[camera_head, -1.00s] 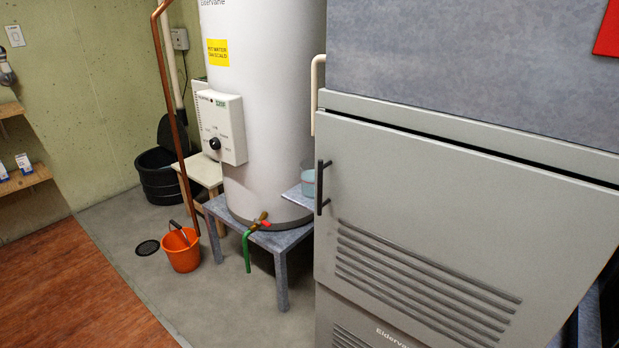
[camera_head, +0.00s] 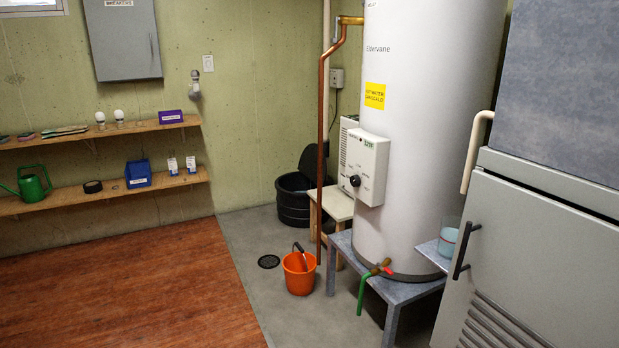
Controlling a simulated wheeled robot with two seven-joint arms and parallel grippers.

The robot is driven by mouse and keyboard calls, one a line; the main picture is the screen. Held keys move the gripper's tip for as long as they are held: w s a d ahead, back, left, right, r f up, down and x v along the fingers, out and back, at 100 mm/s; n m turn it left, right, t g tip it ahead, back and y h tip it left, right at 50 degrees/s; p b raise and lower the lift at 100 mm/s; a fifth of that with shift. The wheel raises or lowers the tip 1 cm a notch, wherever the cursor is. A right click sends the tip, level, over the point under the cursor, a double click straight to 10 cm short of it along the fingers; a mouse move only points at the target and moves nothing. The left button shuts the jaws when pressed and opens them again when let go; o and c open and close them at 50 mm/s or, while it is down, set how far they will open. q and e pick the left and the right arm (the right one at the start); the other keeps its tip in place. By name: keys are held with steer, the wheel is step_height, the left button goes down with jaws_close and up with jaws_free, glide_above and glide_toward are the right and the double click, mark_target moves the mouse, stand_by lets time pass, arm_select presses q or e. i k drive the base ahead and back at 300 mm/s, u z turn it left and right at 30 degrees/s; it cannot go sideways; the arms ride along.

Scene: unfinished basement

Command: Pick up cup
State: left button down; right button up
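A clear, bluish cup (camera_head: 447,240) stands at the right of the head view, on a small grey ledge (camera_head: 432,253) beside the white water heater. The grey cabinet's dark handle is just to the right of the cup. The cup looks upright, and its lower part looks light blue. Neither of my grippers shows in this view.
A grey stand (camera_head: 400,288) carries the water heater (camera_head: 420,130), with a green hose (camera_head: 362,292) at its tap. An orange bucket (camera_head: 299,276) is on the floor. A grey cabinet (camera_head: 550,260) stands close on the right. The wooden floor (camera_head: 140,300) at left is clear.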

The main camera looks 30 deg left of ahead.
mark_target(450, 226)
steer(key=u, duration=1.1)
steer(key=i, duration=2.9)
steer(key=z, duration=2.75)
